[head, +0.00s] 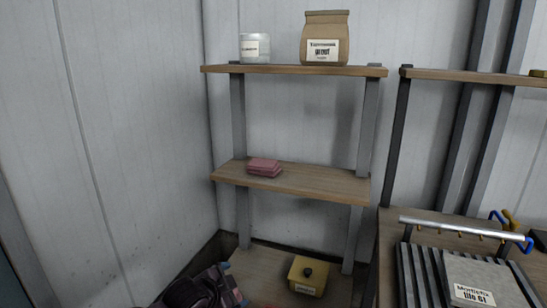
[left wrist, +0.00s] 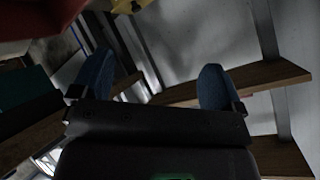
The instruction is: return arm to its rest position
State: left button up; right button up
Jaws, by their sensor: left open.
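My left gripper (left wrist: 155,80) shows in the left wrist view, with its two blue fingertips wide apart. It is open, and nothing is seen between the fingers. Behind the fingers are wooden shelf boards and a grey wall; the distance to them is hard to judge in this dark view. Neither gripper can be made out clearly in the head view. My right gripper is not in view.
In the head view, a wooden shelf (head: 330,185) holds a pink folded stack (head: 264,167), with a white jar (head: 254,47) and paper bag (head: 325,38) above and a yellow box (head: 307,275) below. A dark object (head: 190,292) lies at the bottom. A ribbed rack (head: 420,275) stands right.

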pick_arm(q)
jog(key=s+a+r+n+t+y+p, duration=0.15)
jog(key=s+a+n, duration=0.3)
jog(key=s, duration=0.45)
jog(key=s+a+n+t+p, duration=0.3)
jog(key=s+a+n, duration=0.15)
jog(key=s, duration=0.55)
jog(key=s+a+f+n+g+y+p, duration=0.1)
jog(key=s+a+f, duration=0.1)
jog(key=s, duration=0.5)
jog(key=s+a+f+n+g+y, duration=0.1)
jog(key=s+a+f, duration=0.2)
jog(key=s, duration=0.4)
jog(key=s+a+f+n+g+y+p, duration=0.1)
jog(key=s+a+f, duration=0.1)
jog(key=s, duration=0.5)
jog(key=shift+a+f+n+y+p, duration=0.25)
jog(key=shift+a+n+y+p, duration=0.05)
jog(key=shift+a+y+p, duration=0.05)
jog(key=shift+c, duration=0.4)
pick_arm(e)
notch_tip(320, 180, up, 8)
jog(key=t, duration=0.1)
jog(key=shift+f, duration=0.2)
